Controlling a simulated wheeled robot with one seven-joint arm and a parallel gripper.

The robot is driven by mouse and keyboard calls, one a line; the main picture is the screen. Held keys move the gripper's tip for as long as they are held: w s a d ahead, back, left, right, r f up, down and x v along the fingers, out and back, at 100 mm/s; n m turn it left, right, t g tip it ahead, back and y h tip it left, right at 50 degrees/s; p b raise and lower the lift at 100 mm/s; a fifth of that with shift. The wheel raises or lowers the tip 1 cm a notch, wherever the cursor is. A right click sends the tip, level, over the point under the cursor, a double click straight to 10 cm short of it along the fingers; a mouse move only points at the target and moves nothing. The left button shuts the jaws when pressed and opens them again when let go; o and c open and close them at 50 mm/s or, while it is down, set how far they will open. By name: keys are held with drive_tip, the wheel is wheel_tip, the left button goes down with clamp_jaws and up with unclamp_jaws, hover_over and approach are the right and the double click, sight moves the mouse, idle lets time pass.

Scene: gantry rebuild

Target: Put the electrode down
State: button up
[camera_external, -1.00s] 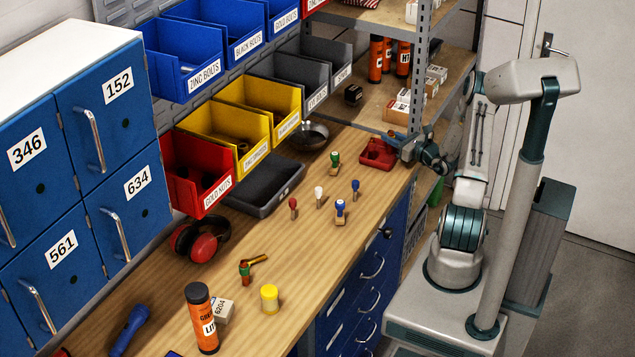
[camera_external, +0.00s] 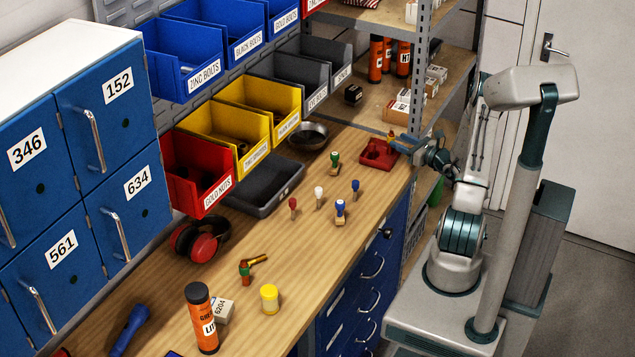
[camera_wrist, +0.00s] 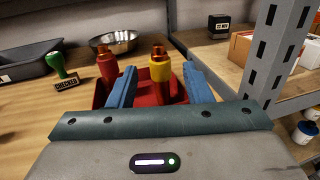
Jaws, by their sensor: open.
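A yellow electrode (camera_wrist: 160,82) with a copper tip stands upright in the wrist view, between the fingers of my gripper (camera_wrist: 160,76) with a gap on each side. A red electrode (camera_wrist: 106,69) with a copper tip stands left of it, outside the left finger. Both are at a red holder (camera_wrist: 178,91); their lower ends are hidden. In the external view my open gripper (camera_external: 405,145) is at the right side of the red holder (camera_external: 377,154), by the bench edge.
A metal bowl (camera_wrist: 117,39) stands behind the holder, with a green-handled stamp (camera_wrist: 62,70) to the left. A shelf post (camera_wrist: 272,58) rises close on the right. Several stamps and a grey tray (camera_external: 264,187) are farther along the bench.

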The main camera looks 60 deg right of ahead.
drive_tip(key=b+v, duration=0.2)
drive_tip(key=v, duration=0.6)
drive_tip(key=w+a+r+n+g+y, duration=0.25)
drive_tip(key=a+n+y, duration=0.2)
drive_tip(key=a, duration=0.35)
drive_tip(key=w+a+r+n+g+y, duration=0.2)
drive_tip(key=w+a+n+y, duration=0.3)
drive_tip(key=a, duration=0.4)
drive_tip(key=w+a+r+n+g+y, duration=0.2)
drive_tip(key=a+n+g+y, duration=0.1)
drive_tip(key=a+n, duration=0.4)
drive_tip(key=s+a+r+n+g+h, duration=0.1)
drive_tip(key=s+a+n+g, duration=0.3)
drive_tip(key=a, duration=0.3)
drive_tip(key=s+a+n+g, duration=0.2)
drive_tip(key=a+n+g, duration=0.2)
drive_tip(key=a+n, duration=0.25)
drive_tip(key=s+a+r+n+t+h, duration=0.1)
drive_tip(key=s+a+r+n+h, duration=0.1)
drive_tip(key=s+r+n+h, duration=0.2)
drive_tip(key=s+n+h, duration=0.1)
drive_tip(key=n+h, duration=0.2)
drive_tip(key=n, duration=0.4)
drive_tip(key=shift+s+a+r+n, duration=0.2)
drive_tip(key=shift+a+r+n, duration=0.15)
drive_tip(key=shift+r+n, duration=0.05)
drive_tip(key=shift+h, duration=0.25)
